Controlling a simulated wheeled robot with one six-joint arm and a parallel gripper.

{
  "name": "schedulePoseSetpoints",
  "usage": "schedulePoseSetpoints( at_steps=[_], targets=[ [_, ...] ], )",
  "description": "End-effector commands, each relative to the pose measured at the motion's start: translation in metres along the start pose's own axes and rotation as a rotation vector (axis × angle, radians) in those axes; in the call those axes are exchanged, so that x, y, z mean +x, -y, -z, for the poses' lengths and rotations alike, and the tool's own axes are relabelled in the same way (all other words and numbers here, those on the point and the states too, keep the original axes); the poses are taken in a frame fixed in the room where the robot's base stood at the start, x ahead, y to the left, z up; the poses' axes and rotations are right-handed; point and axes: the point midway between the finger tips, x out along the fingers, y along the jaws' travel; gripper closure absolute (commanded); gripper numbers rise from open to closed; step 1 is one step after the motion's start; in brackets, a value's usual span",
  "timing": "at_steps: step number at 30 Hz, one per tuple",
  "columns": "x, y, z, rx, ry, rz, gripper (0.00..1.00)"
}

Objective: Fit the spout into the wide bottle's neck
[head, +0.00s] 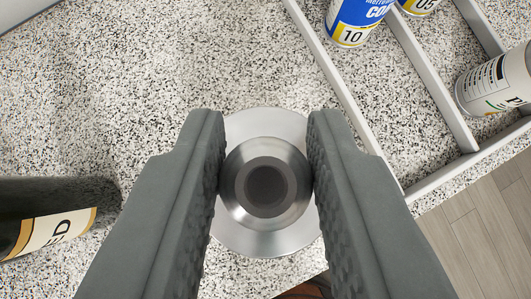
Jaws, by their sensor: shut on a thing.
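My gripper (265,170) is shut on the spout (265,187), a round grey metal piece with a dark round centre facing me. Both ridged fingers touch its sides. A wide pale metal disc (264,122) shows behind the spout; I cannot tell whether it is part of the spout or a separate thing below it. A dark bottle (45,190) with a cream and gold label reaches in from the left edge, apart from my gripper. Its neck is out of view, and I cannot tell whether it is the wide bottle.
A grey divided rack (335,75) stands at the upper right with a blue and yellow can (352,22), another yellow-labelled can (418,5) and a white can (492,82). A brown thing (305,291) barely shows at the bottom. The speckled counter (150,85) is clear at the upper left.

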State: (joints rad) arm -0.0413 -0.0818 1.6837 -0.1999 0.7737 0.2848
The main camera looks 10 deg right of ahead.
Motion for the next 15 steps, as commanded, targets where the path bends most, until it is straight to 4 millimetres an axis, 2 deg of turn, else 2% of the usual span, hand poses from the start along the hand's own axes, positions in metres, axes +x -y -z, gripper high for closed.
schedulePoseSetpoints(
  at_steps=[7, 8, 9, 12, 15],
  targets=[
    [-0.0002, 0.0, 0.0003, 0.0, 0.0, 0.0, 1.0],
    [-0.0002, 0.0, 0.0003, 0.0, 0.0, 0.0, 0.71],
    [-0.0002, 0.0, 0.0003, 0.0, 0.0, 0.0, 0.63],
    [-0.0002, 0.0, 0.0003, 0.0, 0.0, 0.0, 0.48],
    [-0.0002, 0.0, 0.0003, 0.0, 0.0, 0.0, 0.48]
  ],
)
